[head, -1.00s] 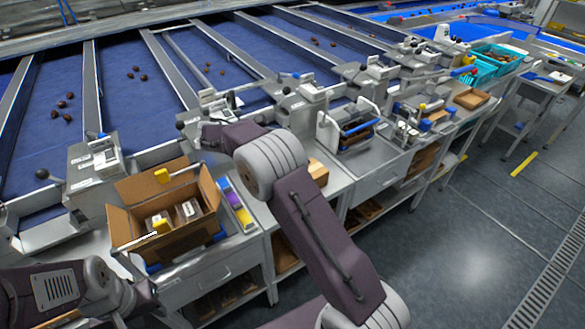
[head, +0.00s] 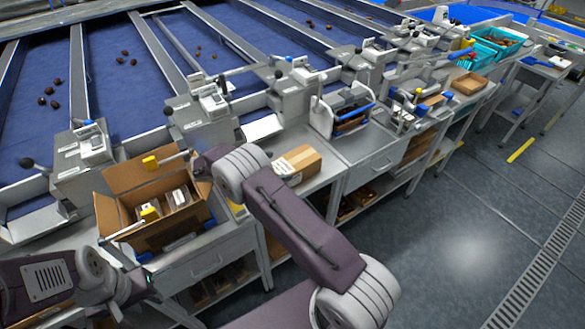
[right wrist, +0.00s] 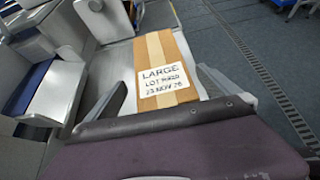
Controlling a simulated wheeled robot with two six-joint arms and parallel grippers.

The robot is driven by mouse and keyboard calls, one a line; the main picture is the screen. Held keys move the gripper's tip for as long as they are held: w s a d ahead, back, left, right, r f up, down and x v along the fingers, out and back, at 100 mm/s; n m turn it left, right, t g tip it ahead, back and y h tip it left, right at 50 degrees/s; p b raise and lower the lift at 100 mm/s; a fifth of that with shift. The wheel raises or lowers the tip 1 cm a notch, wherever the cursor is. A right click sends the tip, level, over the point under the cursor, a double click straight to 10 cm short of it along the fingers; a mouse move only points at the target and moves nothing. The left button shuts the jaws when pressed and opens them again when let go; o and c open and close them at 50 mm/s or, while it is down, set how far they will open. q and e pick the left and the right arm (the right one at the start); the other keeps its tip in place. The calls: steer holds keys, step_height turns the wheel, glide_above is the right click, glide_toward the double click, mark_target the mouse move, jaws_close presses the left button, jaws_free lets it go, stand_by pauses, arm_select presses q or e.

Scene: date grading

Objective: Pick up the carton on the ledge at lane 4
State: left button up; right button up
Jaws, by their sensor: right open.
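The closed brown carton (head: 304,160) lies on the steel ledge (head: 318,181), just right of my right arm's grey joint in the head view. In the right wrist view the carton (right wrist: 164,52) has a pale tape strip and a white label reading "LARGE", a lot line and a date. My right gripper (right wrist: 162,80) is open, with one finger on each side of the carton's near part in that picture; contact cannot be told. In the head view the arm hides its fingers. My left wrist (head: 112,285) is at the lower left, its fingers not clearly visible.
An open cardboard box (head: 112,217) with packs inside stands left of my right arm. A grey machine (head: 203,117) stands behind the arm. The grey floor (head: 450,240) at right is clear.

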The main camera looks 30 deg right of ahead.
mark_target(286, 165)
steer(key=shift+d+f, duration=0.2)
steer(key=shift+d, duration=0.25)
steer(key=p+x, duration=0.1)
steer(key=x, duration=0.4)
steer(key=shift+d+f, duration=0.25)
steer(key=shift+d, duration=0.05)
steer(key=shift+r, duration=0.1)
steer(key=c, duration=2)
steer(key=shift+o, duration=0.2)
steer(key=r, duration=0.4)
steer(key=shift+s+r+b, duration=0.25)
steer(key=shift+s+b, duration=0.05)
steer(key=s+r, duration=0.6)
steer(key=s, duration=0.5)
steer(key=shift+d+r+b, duration=0.25)
steer(key=shift+d+b, duration=0.1)
steer(key=shift+b, duration=0.1)
